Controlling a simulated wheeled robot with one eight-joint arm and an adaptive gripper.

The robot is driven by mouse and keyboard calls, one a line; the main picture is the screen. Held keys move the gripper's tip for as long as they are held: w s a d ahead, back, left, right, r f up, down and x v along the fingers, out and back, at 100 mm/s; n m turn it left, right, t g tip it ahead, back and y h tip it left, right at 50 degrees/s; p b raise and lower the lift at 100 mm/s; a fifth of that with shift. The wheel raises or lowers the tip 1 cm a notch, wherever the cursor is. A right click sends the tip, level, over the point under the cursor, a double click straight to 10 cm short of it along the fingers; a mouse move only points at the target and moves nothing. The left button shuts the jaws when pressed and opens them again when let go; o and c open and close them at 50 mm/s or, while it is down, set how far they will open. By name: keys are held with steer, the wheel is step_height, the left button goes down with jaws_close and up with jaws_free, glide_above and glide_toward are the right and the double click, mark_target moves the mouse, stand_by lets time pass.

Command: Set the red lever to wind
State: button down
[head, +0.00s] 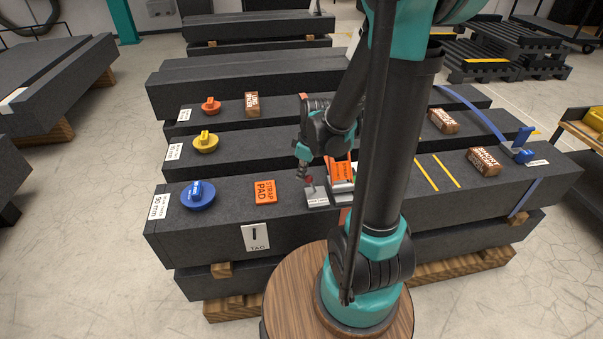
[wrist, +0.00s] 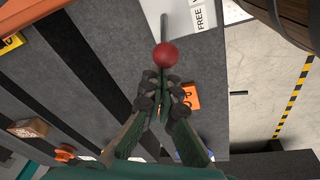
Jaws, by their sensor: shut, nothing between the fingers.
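The lever's red ball knob (wrist: 166,55) stands on a thin grey shaft (wrist: 164,28) in the wrist view. The shaft rises from a light plate (wrist: 188,12) with a white label reading FREE (wrist: 201,18); a second word is cut off. In the head view the red knob (head: 309,180) is small, above the grey lever base (head: 317,198) on the front granite beam. My gripper (wrist: 162,88) is shut and empty, its fingertips just short of the knob in the picture. In the head view my gripper (head: 303,172) is beside the knob; contact cannot be told.
An orange-topped block (head: 341,171) stands close right of the lever. A blue strap ratchet (head: 521,150) is at the far right.

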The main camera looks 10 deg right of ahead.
steer(key=shift+d+r+y, duration=0.15)
steer(key=shift+d+y, duration=0.3)
steer(key=shift+y, duration=0.05)
steer(key=shift+d+r+y, duration=0.15)
steer(key=shift+d+y, duration=0.35)
steer(key=shift+d+r+y, duration=0.15)
steer(key=shift+d+y, duration=0.35)
steer(key=shift+d+r, duration=0.1)
steer(key=shift+d, duration=0.85)
steer(key=shift+a, duration=0.25)
steer(key=shift+a+f, duration=0.4)
steer(key=shift+a, duration=0.15)
